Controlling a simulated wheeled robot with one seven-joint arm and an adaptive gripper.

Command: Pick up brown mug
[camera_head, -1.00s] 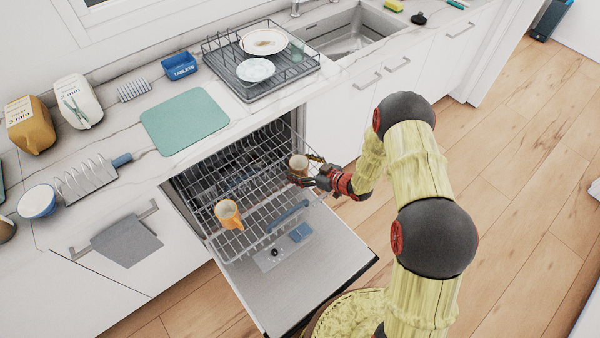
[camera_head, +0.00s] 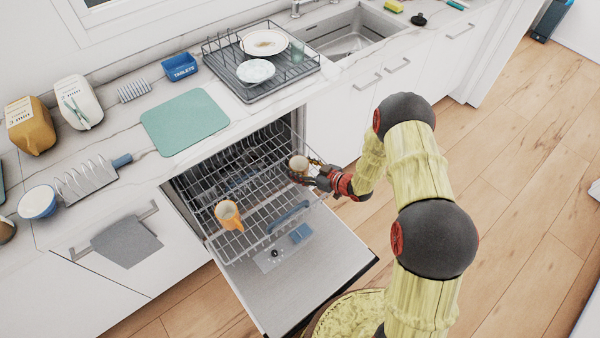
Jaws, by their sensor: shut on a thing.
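A brown mug (camera_head: 299,164) with a pale inside is at the right side of the pulled-out dishwasher rack (camera_head: 262,206). My gripper (camera_head: 307,175) reaches it from the right and is shut on it. The fingers and the mug's lower part overlap, so the exact grip and any gap between the mug and the rack cannot be told. An orange mug (camera_head: 228,214) stands apart in the front left part of the same rack.
The dishwasher door (camera_head: 312,269) is open and lies low under the rack. Above are a green mat (camera_head: 185,121), a dish rack (camera_head: 290,68) with plates, a blue tablets box (camera_head: 179,66) and the sink (camera_head: 350,35). The wooden floor (camera_head: 530,190) at right is clear.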

